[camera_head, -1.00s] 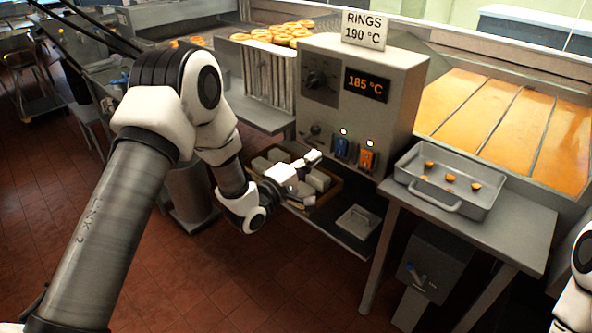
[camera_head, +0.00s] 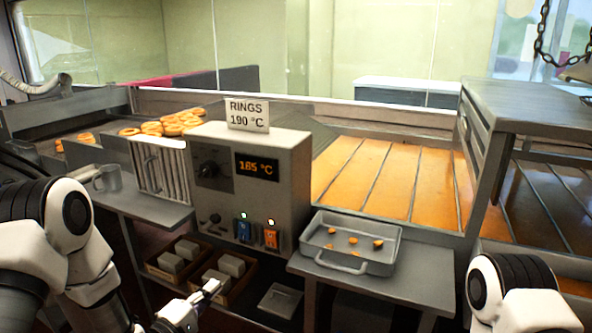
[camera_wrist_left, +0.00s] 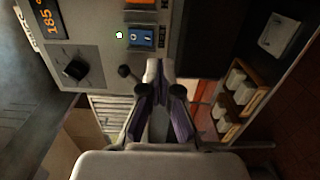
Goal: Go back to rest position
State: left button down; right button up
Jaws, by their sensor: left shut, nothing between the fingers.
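My left gripper (camera_head: 209,290) is low in the head view, in front of the control box and the lower shelf. Its fingers are shut with nothing between them. It also shows in the left wrist view (camera_wrist_left: 162,85), with the control box's knob, lever and blue switch beyond it. My left arm (camera_head: 62,240) comes in at the lower left. My right arm (camera_head: 515,300) shows only in part at the lower right; its gripper is out of view.
The control box (camera_head: 284,165) reads about 185 °C under a sign (camera_head: 248,112) saying RINGS 190 °C. A metal tray (camera_head: 345,262) with several small orange pieces stands on a side table. Crates of pale blocks (camera_head: 232,264) sit on the lower shelf. Rings (camera_head: 170,122) lie behind.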

pick_arm(q)
jog(key=s+d+f+m+g+y, duration=0.15)
jog(key=s+f+g, duration=0.25)
jog(key=s+f, duration=0.45)
jog(key=s+f+m+g+y, duration=0.1)
jog(key=s+f+g+y, duration=0.3)
jog(key=f, duration=0.7)
jog(key=s+a+f+m+g, duration=0.1)
jog(key=s+f+m+g, duration=0.1)
jog(key=s, duration=0.5)
jog(key=s+a+f+m+g, duration=0.1)
jog(key=s+f+m+g, duration=0.1)
jog(key=s+m+g, duration=0.2)
jog(key=s+a+f+m+g+y, duration=0.1)
jog(key=s+m, duration=0.4)
jog(key=s, duration=0.6)
jog(key=shift+a+f+g, duration=0.5)
jog(key=shift+f+g, duration=0.4)
jog(key=shift+f, duration=0.15)
jog(key=shift+s, duration=0.15)
